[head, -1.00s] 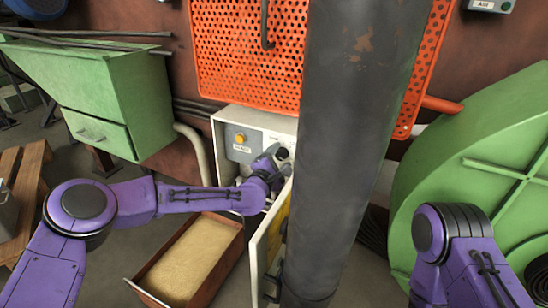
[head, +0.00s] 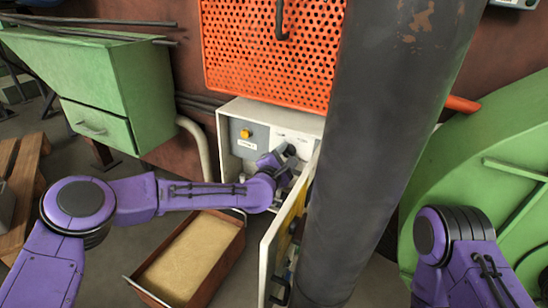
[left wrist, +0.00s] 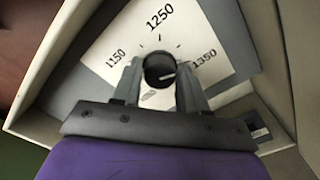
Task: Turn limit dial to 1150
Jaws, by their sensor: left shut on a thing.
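The limit dial's black knob (left wrist: 159,70) shows in the left wrist view, in the middle of a white scale plate (left wrist: 122,42) marked 1150, 1250 and 1350. The scale is not readable there. My right arm shows at the right, but its gripper is out of view.
A thick dark column (head: 385,150) stands just right of the open door and hides part of the box. An orange perforated guard (head: 265,55) hangs above the box. A sand-filled tray (head: 190,260) lies on the floor below. A green cabinet (head: 95,95) stands left.

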